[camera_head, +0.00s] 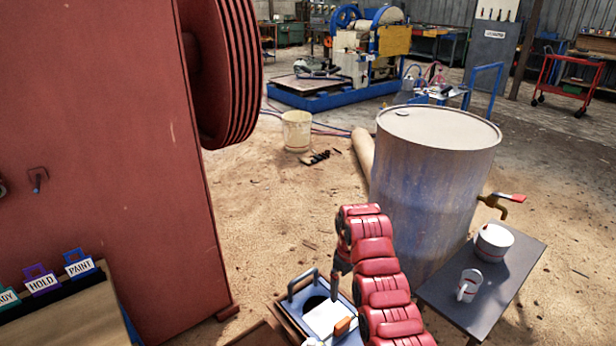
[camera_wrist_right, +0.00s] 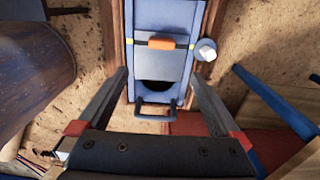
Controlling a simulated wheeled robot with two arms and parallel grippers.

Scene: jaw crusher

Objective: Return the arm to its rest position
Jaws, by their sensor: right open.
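My right arm (camera_head: 385,285), made of red links, rises from the bottom of the head view and bends over at its top, left of the drum. My right gripper (camera_wrist_right: 158,75) shows in the wrist view with its two fingers wide apart and nothing between them. Beyond the fingers lies a blue case (camera_wrist_right: 168,14) with a dark handle, a round dark hole and a grey plate with an orange piece. The case also shows in the head view (camera_head: 288,308), below the bend of the arm. My left gripper is not in view.
A blue-grey drum (camera_head: 425,190) with a tap stands right of the arm. A small dark table (camera_head: 450,315) holds a white pot (camera_head: 494,243) and a mug (camera_head: 468,285). A big red machine (camera_head: 100,150) fills the left. Sandy floor with a bucket (camera_head: 297,131) lies between.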

